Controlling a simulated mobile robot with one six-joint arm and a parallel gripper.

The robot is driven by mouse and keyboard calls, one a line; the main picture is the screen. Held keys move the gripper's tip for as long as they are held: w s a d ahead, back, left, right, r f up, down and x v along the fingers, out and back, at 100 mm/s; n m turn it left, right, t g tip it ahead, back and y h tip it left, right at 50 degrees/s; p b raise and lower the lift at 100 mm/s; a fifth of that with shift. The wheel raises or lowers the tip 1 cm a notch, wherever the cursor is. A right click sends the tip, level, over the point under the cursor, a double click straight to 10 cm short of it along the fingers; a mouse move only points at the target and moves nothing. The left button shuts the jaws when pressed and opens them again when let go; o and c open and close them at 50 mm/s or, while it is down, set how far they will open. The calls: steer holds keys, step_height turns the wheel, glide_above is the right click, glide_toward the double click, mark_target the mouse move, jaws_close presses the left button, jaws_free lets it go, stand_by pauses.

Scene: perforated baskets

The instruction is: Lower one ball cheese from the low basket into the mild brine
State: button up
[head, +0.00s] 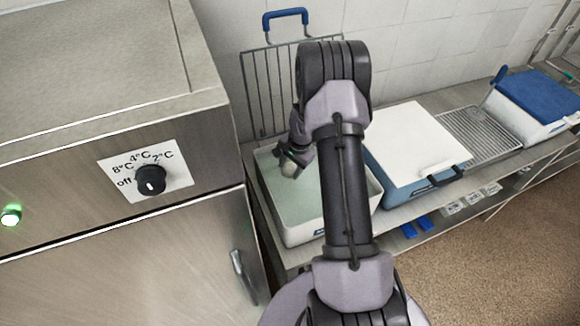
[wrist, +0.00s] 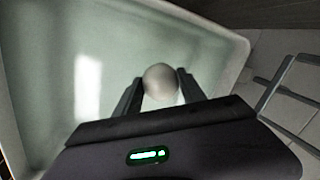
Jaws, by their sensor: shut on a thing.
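My gripper (head: 293,166) is over the open white tub of pale green liquid (head: 374,192), near the tub's back part. In the wrist view my gripper (wrist: 161,88) is shut on a whitish ball cheese (wrist: 160,80), held between its two dark fingers. The ball cheese also shows small in the head view (head: 289,169). The tub's liquid surface (wrist: 60,70) fills most of the wrist view. I cannot tell whether the ball touches the liquid. My arm hides part of the tub. The low basket is not identifiable in these views.
A wire rack with a blue handle (head: 285,20) stands behind the tub. A white-lidded tub (head: 415,145) stands to the right, then a wire grid (head: 480,135) and a blue-lidded tub (head: 540,95). A steel cabinet with a temperature dial (head: 150,180) closes off the left.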

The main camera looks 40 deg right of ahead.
steer(key=shift+f, duration=0.5)
steer(key=shift+r, duration=0.1)
steer(key=o, duration=1.9)
steer(key=shift+o, duration=0.2)
steer(key=shift+r, duration=0.1)
steer(key=shift+w+a+r+p+v, duration=0.1)
steer(key=shift+w+p+v, duration=0.25)
steer(key=shift+p+v, duration=0.95)
steer(key=shift+w+a+r+p+v, duration=0.1)
steer(key=shift+w+p+v, duration=0.45)
steer(key=shift+v, duration=1.35)
steer(key=shift+w+a+r+p+v, duration=0.1)
steer(key=shift+w+p+v, duration=0.1)
steer(key=shift+p+v, duration=1.2)
steer(key=shift+r+b, duration=0.1)
steer(key=shift+b, duration=0.25)
